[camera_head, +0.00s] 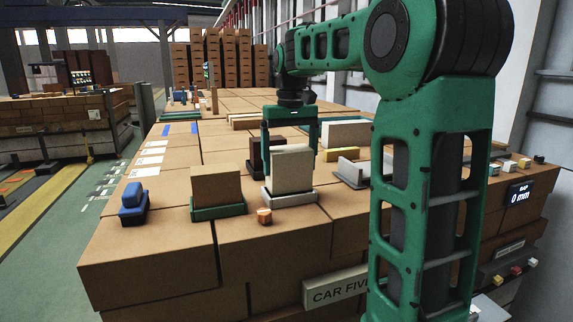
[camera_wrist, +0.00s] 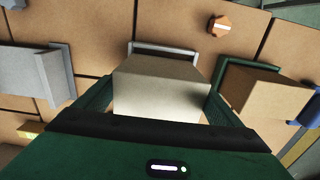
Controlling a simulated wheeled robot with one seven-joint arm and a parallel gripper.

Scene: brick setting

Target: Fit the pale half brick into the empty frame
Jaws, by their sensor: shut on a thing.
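The pale half brick (camera_head: 291,168) stands upright between the fingers of my gripper (camera_head: 290,142), which is shut on it. In the wrist view the pale brick (camera_wrist: 162,88) spans the space between the two green fingers. A low pale grey frame (camera_head: 288,198) is directly under the brick in the head view. The frame's far rim (camera_wrist: 165,47) shows just beyond the brick in the wrist view. The brick's lower edge meets or overlaps the frame's rim in the picture; I cannot tell whether it is fully seated, as its underside is hidden.
A brown brick (camera_head: 216,186) sits in a green frame (camera_head: 219,211) to the left. A blue piece (camera_head: 132,197) is farther left. A grey frame (camera_head: 351,174) and a yellow brick (camera_head: 343,154) are to the right.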

